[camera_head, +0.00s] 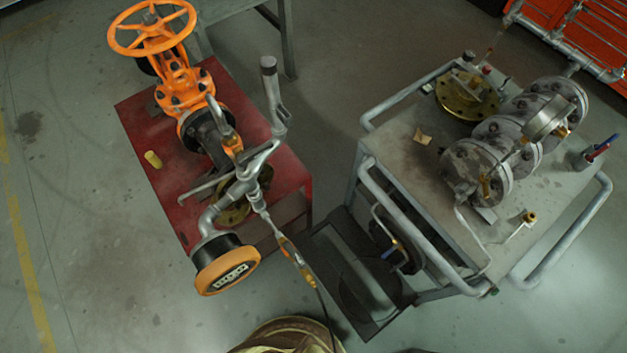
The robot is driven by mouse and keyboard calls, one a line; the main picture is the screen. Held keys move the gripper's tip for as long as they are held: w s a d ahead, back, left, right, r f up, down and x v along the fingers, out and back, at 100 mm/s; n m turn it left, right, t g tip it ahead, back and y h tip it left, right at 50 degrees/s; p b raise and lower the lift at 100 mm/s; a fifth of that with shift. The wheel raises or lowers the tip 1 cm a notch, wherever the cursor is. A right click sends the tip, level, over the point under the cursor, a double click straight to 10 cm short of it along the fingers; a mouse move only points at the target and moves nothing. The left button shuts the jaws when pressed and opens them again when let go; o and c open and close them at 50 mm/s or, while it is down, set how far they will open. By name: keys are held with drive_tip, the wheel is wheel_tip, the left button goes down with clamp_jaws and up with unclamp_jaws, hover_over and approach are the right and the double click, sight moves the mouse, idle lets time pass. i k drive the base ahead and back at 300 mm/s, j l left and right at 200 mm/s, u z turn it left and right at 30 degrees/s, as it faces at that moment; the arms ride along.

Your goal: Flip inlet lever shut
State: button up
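An orange gate valve with a round handwheel (152,25) and a flanged body (182,90) stands on a red table (140,108) at the left. Grey pipework (250,175) runs in front of it, ending in a round orange-rimmed gauge or meter (228,272). A short dark-ended handle (222,118) with an orange part below rises from the pipework. A taller grey piece with a dark cap (268,65) stands to its right. I cannot tell which part is the inlet lever or how it is set. My gripper is not in view.
A grey cart (420,160) with tubular rails carries a large flanged pipe assembly (505,135) at the right. A yellow-orange fitting (300,265) with a dark cable hangs in front of the red table. Open floor (90,230) lies at the left.

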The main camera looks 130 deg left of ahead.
sight(287, 246)
drive_tip(key=k+u, duration=0.15)
drive_tip(key=u, duration=3.9)
drive_tip(key=i+l, duration=0.05)
